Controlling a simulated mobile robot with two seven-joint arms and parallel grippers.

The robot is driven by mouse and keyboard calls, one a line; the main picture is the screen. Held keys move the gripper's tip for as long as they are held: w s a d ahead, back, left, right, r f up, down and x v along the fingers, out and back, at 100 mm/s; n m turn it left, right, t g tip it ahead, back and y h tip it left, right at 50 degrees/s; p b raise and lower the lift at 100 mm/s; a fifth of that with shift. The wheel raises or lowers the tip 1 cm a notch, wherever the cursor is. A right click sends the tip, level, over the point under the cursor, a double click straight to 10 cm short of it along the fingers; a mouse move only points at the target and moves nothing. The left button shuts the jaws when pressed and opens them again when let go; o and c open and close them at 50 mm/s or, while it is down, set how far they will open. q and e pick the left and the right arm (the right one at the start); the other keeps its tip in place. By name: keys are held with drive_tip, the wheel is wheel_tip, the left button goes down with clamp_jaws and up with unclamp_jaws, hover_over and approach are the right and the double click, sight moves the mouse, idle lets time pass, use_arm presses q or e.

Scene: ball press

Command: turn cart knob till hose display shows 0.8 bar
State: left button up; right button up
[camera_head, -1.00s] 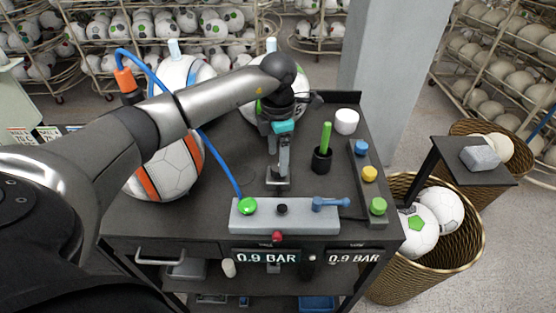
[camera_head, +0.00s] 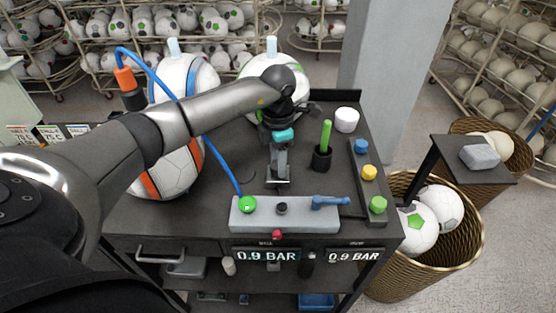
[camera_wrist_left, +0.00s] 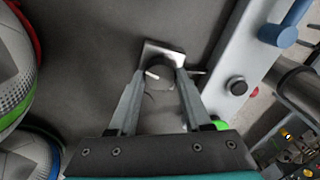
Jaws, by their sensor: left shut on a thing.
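My left gripper (camera_head: 278,180) points down at the top of the dark cart (camera_head: 215,210). My right gripper is not in view.
A grey bar (camera_head: 300,223) with a green button, a black knob (camera_head: 281,208) and a blue lever (camera_head: 328,202) lies in front of the gripper. A black cup (camera_head: 321,160) stands to its right. Balls and a blue hose (camera_head: 221,160) are on the left.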

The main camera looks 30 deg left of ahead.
use_arm(q)
clamp_jaws()
drive_tip(key=shift+n, duration=0.3)
drive_tip(key=shift+r+n, duration=0.1)
drive_tip(key=shift+n, duration=2.4)
drive_tip(key=shift+w, duration=0.1)
drive_tip(key=o, duration=0.8)
unclamp_jaws()
wheel_tip(320, 180, up, 15)
drive_tip(key=shift+r+b, duration=0.1)
drive_tip(key=shift+b, duration=0.35)
